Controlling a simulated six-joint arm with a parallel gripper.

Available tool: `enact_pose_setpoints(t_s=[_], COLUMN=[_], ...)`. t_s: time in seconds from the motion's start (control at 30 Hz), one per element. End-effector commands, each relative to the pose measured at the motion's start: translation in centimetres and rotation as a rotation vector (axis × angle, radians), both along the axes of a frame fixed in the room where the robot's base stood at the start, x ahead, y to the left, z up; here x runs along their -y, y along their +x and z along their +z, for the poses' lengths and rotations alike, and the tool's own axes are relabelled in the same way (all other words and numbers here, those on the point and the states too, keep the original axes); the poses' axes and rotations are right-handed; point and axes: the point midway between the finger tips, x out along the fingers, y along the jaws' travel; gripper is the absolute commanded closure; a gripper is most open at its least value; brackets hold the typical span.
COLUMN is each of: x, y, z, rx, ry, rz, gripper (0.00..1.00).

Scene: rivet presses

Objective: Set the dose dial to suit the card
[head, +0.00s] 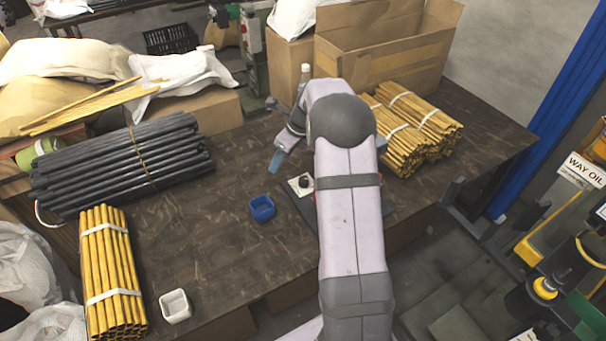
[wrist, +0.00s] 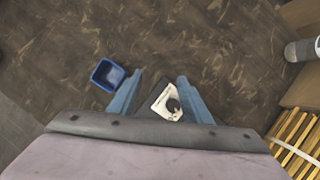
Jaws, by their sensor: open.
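The dial shows as a small dark knob (head: 306,181) on a white plate (head: 293,188), on the table just left of my arm. In the wrist view the knob (wrist: 173,105) and white plate (wrist: 159,103) lie between my fingers, nearer their bases than their tips. Marks on the plate are too small to read. My gripper (head: 275,161) is open and empty, above the table and behind the dial in the head view. Its two blue fingers (wrist: 160,79) stand apart in the wrist view. I cannot make out a card. My arm hides part of the dark base (head: 304,207).
A blue bin (head: 262,208) stands left of the dial and a white bin (head: 175,306) near the front edge. Yellow rod bundles (head: 112,270) (head: 400,145), dark rods (head: 125,165) and a cardboard box (head: 390,55) surround the work area. The table's middle left is clear.

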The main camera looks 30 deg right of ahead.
Motion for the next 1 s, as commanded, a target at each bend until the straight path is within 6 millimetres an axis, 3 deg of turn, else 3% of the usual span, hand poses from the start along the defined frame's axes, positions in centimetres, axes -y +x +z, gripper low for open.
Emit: enact_pose_setpoints(t_s=[0.03,0.1,0.2,0.33,0.5,0.63,0.8,1.0], x=[-2.8,-5.9,-6.9,-5.1,-0.1,2.5,3.1,3.1], y=[0.6,0.5,-0.7,-2.1,-3.3,-3.3,-3.1,-3.1], z=[-0.5,-1.3,-2.5,-3.4,-3.3,-2.8,-2.5,-2.6], rx=[0.0,-0.021,-0.07,-0.123,-0.207,-0.266,-0.278,-0.278], ry=[-0.002,-0.043,-0.171,-0.367,-0.622,-0.768,-0.812,-0.814], rz=[0.053,0.152,0.313,0.552,0.908,1.172,1.332,1.368], gripper=[0.56,0.56,0.56,0.56,0.56,0.56,0.56,0.56])
